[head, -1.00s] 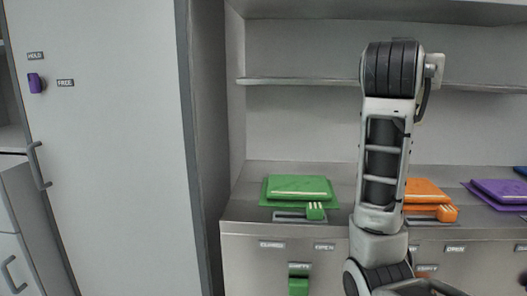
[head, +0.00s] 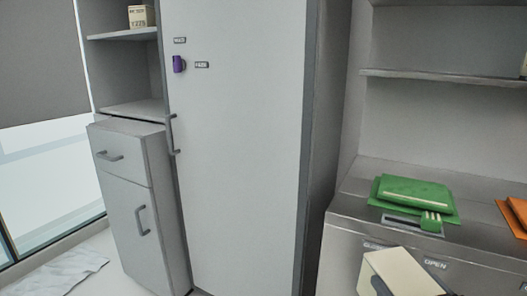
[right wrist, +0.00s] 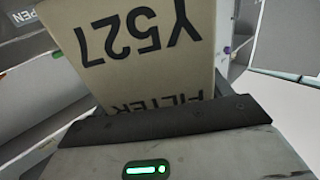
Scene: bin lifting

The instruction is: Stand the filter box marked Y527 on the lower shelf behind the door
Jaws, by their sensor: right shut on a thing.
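The filter box marked Y527 is a beige box filling the top of the right wrist view (right wrist: 150,50), its lettering upside down there. My right gripper (right wrist: 165,118) is shut on it. In the head view a beige box (head: 402,270) shows at the bottom right, with part of my right gripper (head: 379,287) at its lower left. A tall grey door (head: 240,150) stands mid-view with a handle (head: 172,134) at its left edge. It looks shut, and any shelf behind it is hidden. My left gripper is not in view.
At right, a metal counter (head: 360,190) carries a green stack (head: 415,193) and an orange item (head: 518,212).

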